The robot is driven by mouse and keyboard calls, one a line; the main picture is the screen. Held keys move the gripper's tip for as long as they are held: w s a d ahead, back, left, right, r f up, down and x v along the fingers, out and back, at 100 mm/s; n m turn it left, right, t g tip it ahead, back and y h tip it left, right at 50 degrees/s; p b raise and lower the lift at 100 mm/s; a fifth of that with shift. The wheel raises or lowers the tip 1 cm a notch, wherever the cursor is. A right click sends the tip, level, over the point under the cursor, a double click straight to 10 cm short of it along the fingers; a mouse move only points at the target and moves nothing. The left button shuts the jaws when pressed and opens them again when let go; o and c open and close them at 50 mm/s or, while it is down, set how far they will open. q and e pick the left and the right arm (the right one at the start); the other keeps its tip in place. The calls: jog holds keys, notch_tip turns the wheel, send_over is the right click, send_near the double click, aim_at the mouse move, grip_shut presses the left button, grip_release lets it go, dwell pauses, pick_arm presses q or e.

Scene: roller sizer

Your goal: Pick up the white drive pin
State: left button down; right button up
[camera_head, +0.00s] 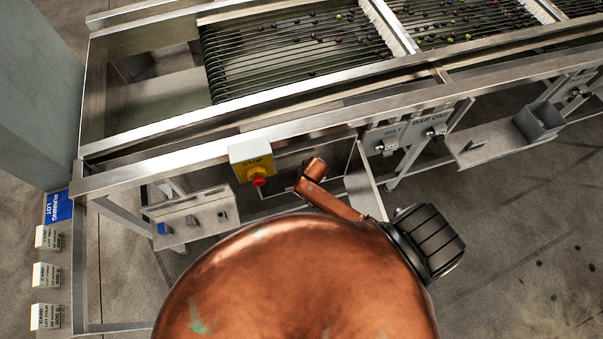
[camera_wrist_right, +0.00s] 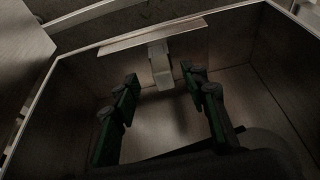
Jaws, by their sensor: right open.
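In the right wrist view, my right gripper (camera_wrist_right: 164,84) is open, its dark green and black fingers spread apart inside a metal-walled, box-like space. Ahead, roughly between the fingertips, a pale grey upright piece (camera_wrist_right: 162,66) stands below a flat metal strip (camera_wrist_right: 153,36). I cannot tell whether this piece is the white drive pin; no other clear candidate shows. The fingers appear apart from it. In the head view the right fingers are not visible, and no white pin can be made out. My left gripper is not in view.
The roller sizer frame (camera_head: 250,115) crosses the head view, with a yellow stop box (camera_head: 251,151) on its near rail. Below are a small metal shelf (camera_head: 192,222) and plates marked BELT and BAR ONE. Metal walls (camera_wrist_right: 262,62) surround the gripper. White cartons (camera_head: 47,275) stand left.

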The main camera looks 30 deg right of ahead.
jog(key=w, duration=0.2)
jog(key=shift+w+d+f, duration=0.2)
jog(key=shift+w+d, duration=0.1)
jog(key=shift+d, duration=0.05)
jog(key=b+x, duration=0.1)
jog(key=x, duration=0.3)
jog(key=shift+w+f, duration=0.1)
jog(key=shift+f, duration=0.2)
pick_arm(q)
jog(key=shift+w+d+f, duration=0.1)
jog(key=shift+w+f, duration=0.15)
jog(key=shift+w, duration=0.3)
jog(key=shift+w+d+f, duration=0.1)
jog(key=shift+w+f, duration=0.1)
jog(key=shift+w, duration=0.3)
pick_arm(e)
jog(key=c, duration=1.1)
